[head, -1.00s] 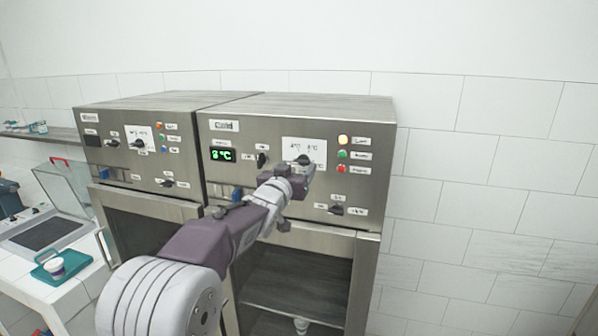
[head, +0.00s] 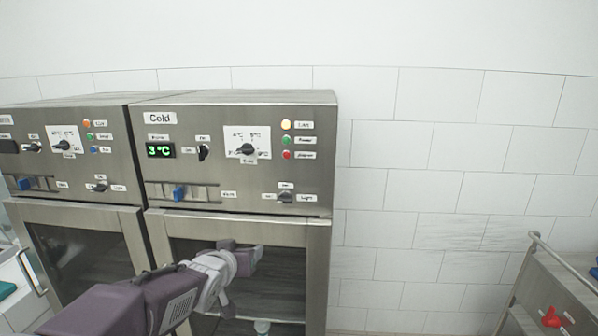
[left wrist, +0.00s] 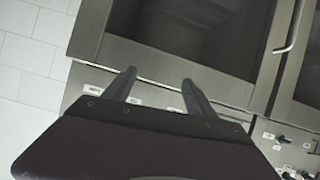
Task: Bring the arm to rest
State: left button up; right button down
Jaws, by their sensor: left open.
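My left arm comes in from the lower left in the head view. Its gripper (head: 243,260) is in front of the upper door area of the cold cabinet (head: 320,150), below the control panel. In the left wrist view the two fingers of the left gripper (left wrist: 160,90) are spread apart with nothing between them. The panel carries a green display (head: 160,150) reading 3 °C, a dial (head: 248,149), switches and coloured lights. My right gripper is not in view.
A second similar cabinet (head: 70,170) stands directly to the left. A metal cart (head: 545,285) with a red item stands at the lower right. White tiled wall fills the right side.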

pick_arm(q)
jog(key=s+f+g, duration=0.5)
jog(key=s+f, duration=0.4)
jog(key=f, duration=0.5)
jog(key=s+f+g, duration=0.3)
jog(key=s+f, duration=0.2)
jog(key=s, duration=0.3)
jog(key=s+f+g, duration=0.3)
jog(key=s+f, duration=0.2)
jog(key=s, duration=0.4)
jog(key=shift+s+d+g+b, duration=0.15)
jog(key=shift+g+b, duration=0.25)
